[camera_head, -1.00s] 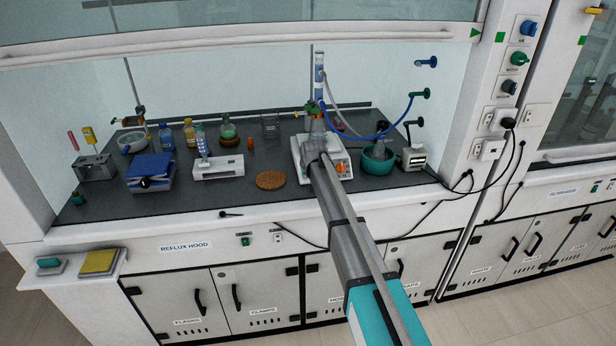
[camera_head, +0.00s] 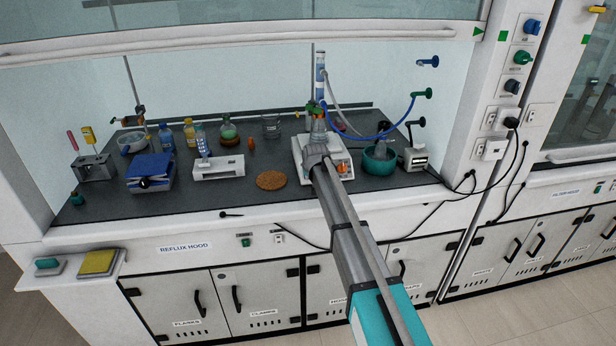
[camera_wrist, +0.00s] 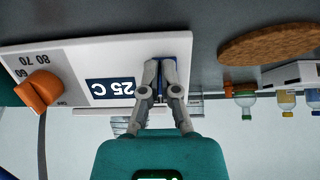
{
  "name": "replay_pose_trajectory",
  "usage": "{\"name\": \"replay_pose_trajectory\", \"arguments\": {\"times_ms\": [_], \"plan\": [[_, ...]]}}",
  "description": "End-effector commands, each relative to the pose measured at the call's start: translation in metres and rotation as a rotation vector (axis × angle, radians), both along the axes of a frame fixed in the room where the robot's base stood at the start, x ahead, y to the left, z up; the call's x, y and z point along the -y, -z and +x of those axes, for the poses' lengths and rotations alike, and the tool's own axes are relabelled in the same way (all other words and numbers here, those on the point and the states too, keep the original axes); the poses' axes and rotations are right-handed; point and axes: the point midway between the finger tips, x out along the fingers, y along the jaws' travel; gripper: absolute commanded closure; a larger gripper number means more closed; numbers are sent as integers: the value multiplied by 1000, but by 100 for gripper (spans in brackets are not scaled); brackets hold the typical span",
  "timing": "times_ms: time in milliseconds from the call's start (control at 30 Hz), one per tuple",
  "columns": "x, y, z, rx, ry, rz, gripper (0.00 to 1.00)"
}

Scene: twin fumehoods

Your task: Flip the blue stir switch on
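The white hotplate stirrer (camera_head: 343,160) stands on the dark worktop with a clamped glass flask above it. In the wrist view its front panel (camera_wrist: 110,60) appears upside down, with an orange knob (camera_wrist: 40,91) and a display (camera_wrist: 110,91) reading 25 C. The blue stir switch (camera_wrist: 187,72) is beside the display, mostly hidden behind my fingertips; its position cannot be read. Contact is unclear. In the head view my gripper (camera_head: 316,152) is at the hotplate's front.
A cork ring (camera_head: 271,180) lies left of the hotplate, and a teal bowl (camera_head: 379,160) stands close on the right. A blue hose (camera_head: 385,133) and glassware rise behind. A white balance-like device (camera_head: 218,167) and a blue lab jack (camera_head: 150,172) are further left.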

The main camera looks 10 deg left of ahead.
Motion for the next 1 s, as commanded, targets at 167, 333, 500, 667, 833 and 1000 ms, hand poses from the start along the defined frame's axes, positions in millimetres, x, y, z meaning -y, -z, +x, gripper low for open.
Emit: {"name": "replay_pose_trajectory", "arguments": {"times_ms": [167, 333, 500, 667, 833, 1000], "plan": [[-4, -5, 0, 1, -4, 1, 100], [-5, -12, -1, 1, -6, 1, 100], [-6, -16, -1, 1, -6, 1, 100], [-6, -16, -2, 0, -6, 0, 100], [-6, -16, -2, 0, -7, 0, 100], [-6, -17, -2, 0, -8, 1, 100]]}}
